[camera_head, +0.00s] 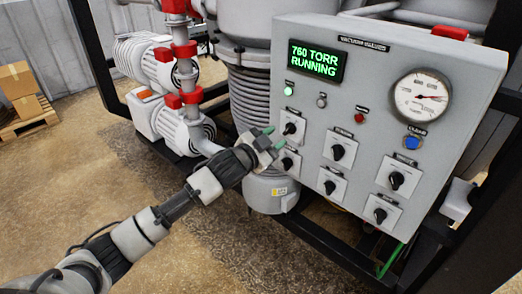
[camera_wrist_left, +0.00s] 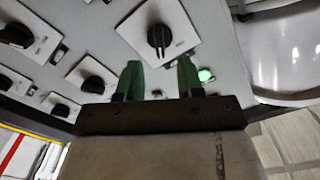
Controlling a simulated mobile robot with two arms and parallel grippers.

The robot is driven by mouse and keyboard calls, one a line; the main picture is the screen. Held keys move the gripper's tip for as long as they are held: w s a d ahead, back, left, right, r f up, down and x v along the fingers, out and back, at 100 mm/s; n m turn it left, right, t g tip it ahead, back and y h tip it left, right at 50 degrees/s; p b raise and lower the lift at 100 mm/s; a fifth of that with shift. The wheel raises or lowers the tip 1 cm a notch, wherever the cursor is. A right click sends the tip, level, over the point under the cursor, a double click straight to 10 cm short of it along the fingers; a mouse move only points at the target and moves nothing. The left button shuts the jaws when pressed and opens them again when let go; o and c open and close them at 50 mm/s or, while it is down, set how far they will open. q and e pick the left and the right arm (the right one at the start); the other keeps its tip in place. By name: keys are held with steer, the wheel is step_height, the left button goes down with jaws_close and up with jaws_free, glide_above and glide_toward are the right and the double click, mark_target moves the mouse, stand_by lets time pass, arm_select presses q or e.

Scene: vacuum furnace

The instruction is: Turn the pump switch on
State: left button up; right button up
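The grey control panel (camera_head: 310,55) has several black rotary knobs on white square plates; their labels are too small to read, so I cannot tell which is the pump switch. My left gripper (camera_head: 274,137) is at the panel's left side, beside the upper-left knob (camera_head: 290,128). Its two green fingertips are apart with nothing between them, as the left wrist view also shows (camera_wrist_left: 160,82). There, that knob (camera_wrist_left: 160,40) is just beyond the fingertips, its grip roughly upright in the picture. The fingers appear clear of it. My right gripper is not in view.
The panel display (camera_head: 316,61) reads "760 TORR RUNNING". A green lamp (camera_head: 288,91) is lit above the upper-left knob. A gauge (camera_head: 421,96) and a blue button (camera_head: 411,143) are at the right. Pumps (camera_head: 160,62) and red-jointed pipes (camera_head: 183,50) stand left of the panel.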

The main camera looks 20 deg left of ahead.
arm_select(q)
steer(key=b+v, duration=0.1)
steer(key=v, duration=0.5)
stand_by(0.3)
